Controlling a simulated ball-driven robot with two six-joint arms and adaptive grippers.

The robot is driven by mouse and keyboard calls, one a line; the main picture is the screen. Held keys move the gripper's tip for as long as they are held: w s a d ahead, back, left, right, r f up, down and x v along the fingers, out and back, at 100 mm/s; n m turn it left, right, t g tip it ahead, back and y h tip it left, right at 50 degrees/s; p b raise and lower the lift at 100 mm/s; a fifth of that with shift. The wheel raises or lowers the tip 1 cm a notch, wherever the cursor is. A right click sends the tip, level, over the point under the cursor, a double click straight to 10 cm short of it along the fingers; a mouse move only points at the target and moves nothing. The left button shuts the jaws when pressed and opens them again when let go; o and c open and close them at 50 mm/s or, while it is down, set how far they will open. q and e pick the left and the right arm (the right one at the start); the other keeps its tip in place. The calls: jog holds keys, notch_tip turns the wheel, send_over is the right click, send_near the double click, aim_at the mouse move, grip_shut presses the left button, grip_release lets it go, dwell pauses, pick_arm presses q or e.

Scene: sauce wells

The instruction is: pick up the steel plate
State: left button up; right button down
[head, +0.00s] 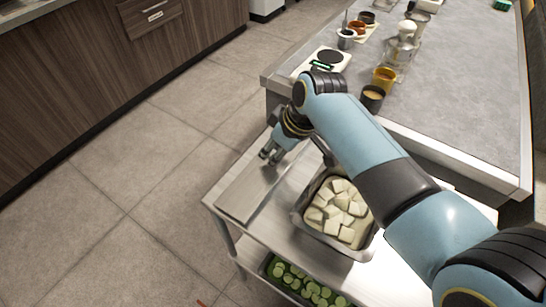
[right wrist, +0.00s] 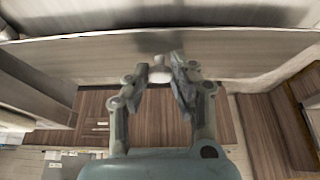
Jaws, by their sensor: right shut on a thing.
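The steel plate (head: 243,192) is a flat, grey, rectangular sheet at the left end of the steel cart. My right gripper (head: 270,155) is over its far part. In the right wrist view the plate's wide brushed face (right wrist: 230,43) spans the picture. A small pale knob-like piece (right wrist: 160,74) shows between the fingers of my right gripper (right wrist: 159,78), which is shut on the plate. I cannot tell whether the plate is clear of the cart. My left gripper is not in view.
A steel pan of white blocks (head: 302,212) sits beside the plate on the cart top (head: 268,236). A tray of green slices (head: 272,270) is below. The grey counter (head: 455,95) behind holds a scale (head: 331,56), a yellow cup (head: 384,77) and a dark cup (head: 372,98). The floor left is clear.

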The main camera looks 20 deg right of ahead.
aim_at(274, 153)
notch_tip(274, 153, up, 10)
dwell(0.5)
